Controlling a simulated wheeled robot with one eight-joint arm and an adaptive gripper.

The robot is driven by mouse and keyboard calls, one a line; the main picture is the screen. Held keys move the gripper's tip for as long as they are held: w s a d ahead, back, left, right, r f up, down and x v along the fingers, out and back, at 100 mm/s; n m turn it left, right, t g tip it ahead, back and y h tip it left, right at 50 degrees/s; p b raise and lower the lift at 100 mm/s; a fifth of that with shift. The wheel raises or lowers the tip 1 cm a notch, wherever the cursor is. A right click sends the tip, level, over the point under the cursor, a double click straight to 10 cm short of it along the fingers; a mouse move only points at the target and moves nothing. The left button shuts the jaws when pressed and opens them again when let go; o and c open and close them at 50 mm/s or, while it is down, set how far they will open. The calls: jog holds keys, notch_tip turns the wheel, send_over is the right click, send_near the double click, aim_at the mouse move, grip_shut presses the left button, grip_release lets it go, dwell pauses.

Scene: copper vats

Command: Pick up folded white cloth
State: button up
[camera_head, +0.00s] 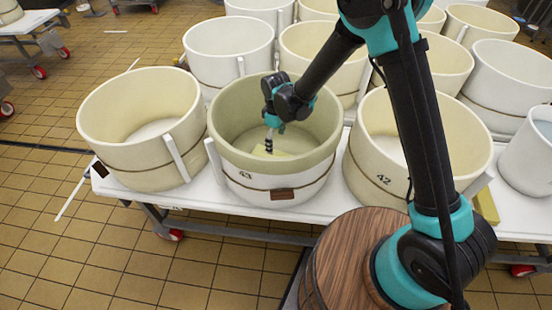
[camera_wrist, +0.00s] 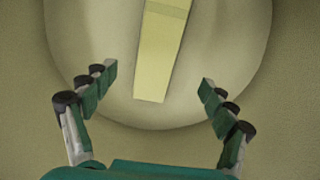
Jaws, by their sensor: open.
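A pale yellow-white flat strip (camera_wrist: 160,50), which looks like the folded cloth, lies on the round floor of a vat in the wrist view and runs out of the top edge. In the head view a small part of it (camera_head: 277,153) shows inside the vat marked 43 (camera_head: 258,173). My gripper (camera_wrist: 158,80) is open and empty, with one finger on each side of the strip's near end and no visible contact. In the head view my gripper (camera_head: 268,143) reaches down inside this vat, and its fingertips are hard to make out.
The vat's wall surrounds my gripper. A cream vat (camera_head: 140,120) stands to the left and a vat marked 42 (camera_head: 375,170) to the right. More vats stand behind. All are on a white wheeled table (camera_head: 135,197). A yellow object (camera_head: 487,206) sits by vat 42.

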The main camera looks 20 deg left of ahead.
send_over(276, 156)
jog(key=f, duration=0.4)
jog(key=shift+s+d+f, duration=0.1)
jog(key=shift+s+f, duration=0.1)
jog(key=shift+f, duration=0.2)
jog(key=shift+w+a+f, duration=0.1)
jog(key=shift+f, duration=1.2)
jog(key=shift+w+a+f, duration=0.1)
jog(key=shift+f, duration=1.2)
jog(key=c, duration=1.4)
jog(key=shift+r, duration=0.1)
